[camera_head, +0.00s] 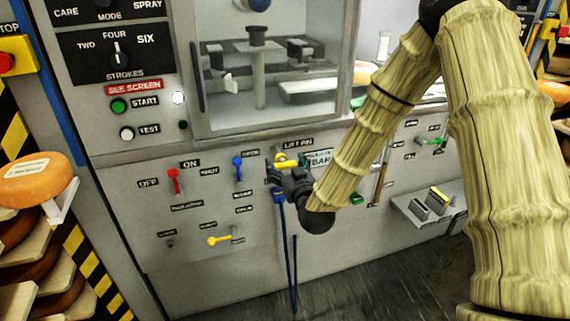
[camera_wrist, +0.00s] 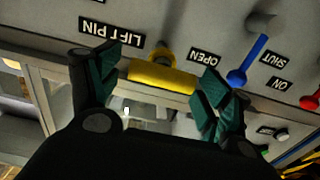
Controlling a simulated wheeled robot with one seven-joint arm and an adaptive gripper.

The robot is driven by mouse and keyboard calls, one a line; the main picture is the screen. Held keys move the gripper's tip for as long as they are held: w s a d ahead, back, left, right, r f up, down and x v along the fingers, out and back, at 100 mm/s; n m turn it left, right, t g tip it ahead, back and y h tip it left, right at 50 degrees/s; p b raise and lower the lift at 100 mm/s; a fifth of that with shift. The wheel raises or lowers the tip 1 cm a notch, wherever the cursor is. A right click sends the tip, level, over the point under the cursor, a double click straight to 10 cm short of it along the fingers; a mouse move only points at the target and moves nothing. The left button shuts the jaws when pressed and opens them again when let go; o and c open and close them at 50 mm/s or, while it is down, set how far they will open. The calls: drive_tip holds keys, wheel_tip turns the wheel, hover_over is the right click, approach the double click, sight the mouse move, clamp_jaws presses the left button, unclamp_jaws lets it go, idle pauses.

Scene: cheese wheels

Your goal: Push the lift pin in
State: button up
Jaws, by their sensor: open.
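The lift pin (camera_wrist: 162,77) has a yellow bar-shaped handle on the grey panel, beside the LIFT PIN label (camera_wrist: 111,33) in the wrist view. My gripper (camera_wrist: 161,72) is open, with its green fingertips on either side of the handle. I cannot tell whether either finger touches it. In the head view, my gripper (camera_head: 284,172) is at the panel just below the LIFT PIN label. The yellow handle (camera_head: 285,160) shows only partly there, behind my gripper. How far the pin sits in the panel is not clear.
A blue lever (camera_head: 238,168), a red lever (camera_head: 173,180) and a yellow lever (camera_head: 218,240) stick out left of my gripper. A blue cord (camera_head: 291,255) hangs below it. A small shelf (camera_head: 425,210) juts out at the right. A windowed chamber (camera_head: 265,65) is above.

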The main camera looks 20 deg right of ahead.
sight(274, 146)
drive_tip(key=shift+w, duration=0.35)
drive_tip(key=c, duration=1.5)
drive_tip(key=shift+o, duration=0.2)
drive_tip(key=w, duration=0.6)
drive_tip(key=shift+a, duration=0.1)
drive_tip(key=shift+w+r, duration=0.15)
drive_tip(key=o, duration=1.2)
drive_tip(key=shift+c, duration=0.2)
drive_tip(key=o, duration=0.3)
drive_tip(key=shift+w, duration=0.15)
